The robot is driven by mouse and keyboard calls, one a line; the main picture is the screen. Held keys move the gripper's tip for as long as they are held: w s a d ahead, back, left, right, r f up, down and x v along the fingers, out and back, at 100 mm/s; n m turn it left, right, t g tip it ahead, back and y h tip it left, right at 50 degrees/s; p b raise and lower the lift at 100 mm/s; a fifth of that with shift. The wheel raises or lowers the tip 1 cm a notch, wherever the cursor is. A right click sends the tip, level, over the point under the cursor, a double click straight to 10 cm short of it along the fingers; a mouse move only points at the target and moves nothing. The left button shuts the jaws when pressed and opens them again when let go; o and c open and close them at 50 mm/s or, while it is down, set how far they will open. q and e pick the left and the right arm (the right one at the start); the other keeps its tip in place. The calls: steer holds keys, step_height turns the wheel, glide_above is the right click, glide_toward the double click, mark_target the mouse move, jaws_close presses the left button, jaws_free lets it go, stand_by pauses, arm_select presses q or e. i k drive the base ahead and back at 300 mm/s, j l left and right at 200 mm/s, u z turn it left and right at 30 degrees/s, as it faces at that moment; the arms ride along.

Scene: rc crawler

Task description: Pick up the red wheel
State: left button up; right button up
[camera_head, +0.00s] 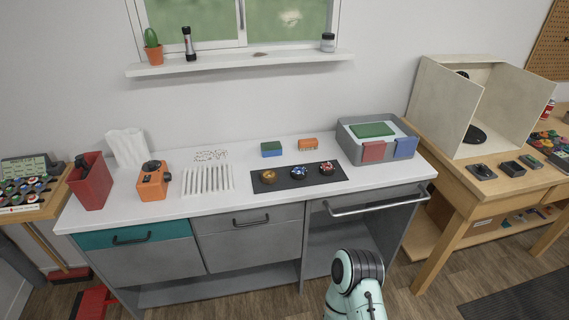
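Three small round objects lie in a row on a dark mat (312,182) on the white counter. The right one is mostly red (328,168) with some white and looks like the red wheel. The middle one is bluish with red (299,172), and the left one is gold-brown (268,176). They are too small to make out in detail. Nothing touches the red one from above. A part of my arm shows at the bottom, right of centre, in front of the counter. Neither of my grippers is in view.
A grey bin (375,150) with green, red and blue pieces stands right of the mat. An orange device (153,182), white sticks (208,180) and a red container (90,182) are to the left. Green-blue and orange blocks lie behind the mat. The counter's front strip is clear.

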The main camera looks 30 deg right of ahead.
mark_target(330, 172)
steer(key=l+u, duration=0.4)
steer(key=k+l+u, duration=0.15)
steer(key=l+u, duration=0.2)
steer(key=l, duration=0.25)
steer(key=k+l+u, duration=0.1)
steer(key=l, duration=0.25)
steer(key=k+l+u, duration=0.15)
steer(key=l, duration=0.2)
steer(key=k+l+u, duration=0.1)
steer(key=l, duration=0.3)
